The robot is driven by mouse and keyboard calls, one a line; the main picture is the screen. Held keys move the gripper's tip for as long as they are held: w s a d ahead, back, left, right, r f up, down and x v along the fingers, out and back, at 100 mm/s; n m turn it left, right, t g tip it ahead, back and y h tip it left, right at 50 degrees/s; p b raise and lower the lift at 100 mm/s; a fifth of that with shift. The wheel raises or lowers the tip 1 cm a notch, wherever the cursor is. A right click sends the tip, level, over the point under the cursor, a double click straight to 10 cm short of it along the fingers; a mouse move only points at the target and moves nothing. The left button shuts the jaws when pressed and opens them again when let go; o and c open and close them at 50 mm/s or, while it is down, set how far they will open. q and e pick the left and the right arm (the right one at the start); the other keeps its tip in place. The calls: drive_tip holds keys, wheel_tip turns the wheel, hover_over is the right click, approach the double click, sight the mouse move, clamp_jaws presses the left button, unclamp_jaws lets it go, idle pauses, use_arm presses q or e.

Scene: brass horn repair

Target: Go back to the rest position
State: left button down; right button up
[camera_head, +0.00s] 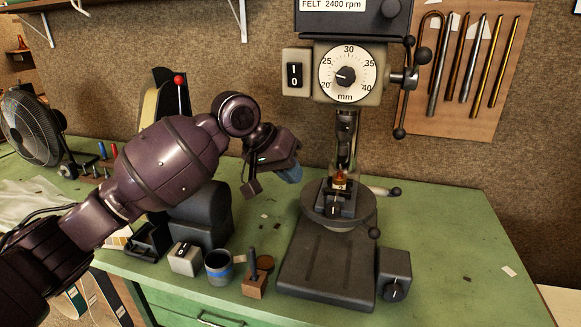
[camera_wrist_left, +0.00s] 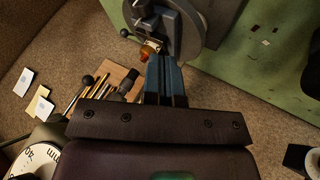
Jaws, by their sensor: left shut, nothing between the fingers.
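A small brass-coloured part (camera_head: 339,181) sits in the dark vise on the press's round table (camera_head: 318,214). It also shows in the left wrist view (camera_wrist_left: 150,48), close beside the fingertips in the picture; I cannot tell the exact gap. My right gripper is in neither view.
Below my left arm stand a grey switch box (camera_head: 184,260), a dark mug with a blue band (camera_head: 219,268) and a wooden block with a peg (camera_head: 255,284). A black fan (camera_head: 33,128) is at far left. The bench (camera_head: 450,240) right of the press is mostly clear.

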use_arm(q)
drive_tip(key=w+d+r+m+t+h, duration=0.1)
drive_tip(key=w+r+m+t+h, duration=0.35)
drive_tip(key=r+t, duration=0.25)
drive_tip(key=s+a+f+n+t+y+b, duration=0.1)
drive_tip(key=s+a+f+n+t+y, duration=0.25)
drive_tip(key=a+f, duration=0.8)
drive_tip(key=s+a+f+n+t+y+b, duration=0.1)
drive_tip(key=s+a+f+t+y, duration=0.25)
drive_tip(key=s+a+f, duration=0.8)
drive_tip(key=s+a+f+n+g+y, duration=0.2)
drive_tip(key=s+a+f, duration=0.1)
drive_tip(key=s+f, duration=0.6)
drive_tip(key=s+a+f+n+g+y+b, duration=0.1)
drive_tip(key=s+a+f, duration=0.3)
drive_tip(key=s+f, duration=0.5)
wheel_tip(320, 180, down, 8)
drive_tip(key=shift+s+a+r+n+g+y, duration=0.25)
drive_tip(key=shift+s+n+g+y, duration=0.1)
drive_tip(key=shift+n+g+y, duration=0.5)
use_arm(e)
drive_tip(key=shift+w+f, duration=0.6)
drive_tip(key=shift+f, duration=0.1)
